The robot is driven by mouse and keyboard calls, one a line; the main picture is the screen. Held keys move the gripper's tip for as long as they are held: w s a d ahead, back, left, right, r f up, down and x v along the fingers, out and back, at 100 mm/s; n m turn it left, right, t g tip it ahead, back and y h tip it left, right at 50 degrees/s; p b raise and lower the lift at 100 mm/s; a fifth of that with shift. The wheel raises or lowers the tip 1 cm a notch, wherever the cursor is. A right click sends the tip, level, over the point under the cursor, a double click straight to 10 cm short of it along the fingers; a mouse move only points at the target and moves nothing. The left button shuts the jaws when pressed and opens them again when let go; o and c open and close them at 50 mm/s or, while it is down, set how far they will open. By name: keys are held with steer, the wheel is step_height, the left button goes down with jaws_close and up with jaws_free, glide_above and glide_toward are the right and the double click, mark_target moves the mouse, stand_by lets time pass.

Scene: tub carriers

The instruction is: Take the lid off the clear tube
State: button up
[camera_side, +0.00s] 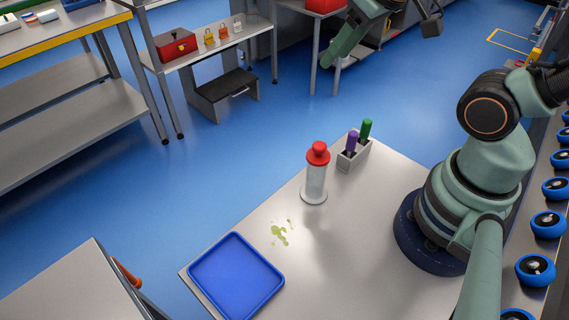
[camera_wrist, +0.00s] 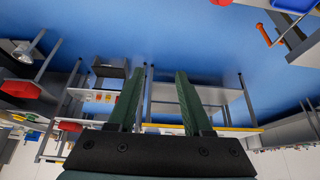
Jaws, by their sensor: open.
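The clear tube (camera_side: 315,183) stands upright on the grey table, on a round white base. Its red lid (camera_side: 318,153), with a round knob, sits on top. My gripper (camera_side: 332,58) is high at the top of the side view, well above and apart from the tube, partly cut off by the frame edge. In the wrist view my gripper (camera_wrist: 158,72) shows two green fingers spread apart with nothing between them.
A grey holder (camera_side: 353,158) with a purple marker (camera_side: 351,141) and a green marker (camera_side: 366,129) stands behind and right of the tube. A blue tray (camera_side: 236,277) lies at the table's front left. Green splotches (camera_side: 279,234) mark the table between. The right-front tabletop is clear.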

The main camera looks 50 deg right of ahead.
steer(key=shift+o, duration=0.3)
steer(key=shift+o, duration=0.8)
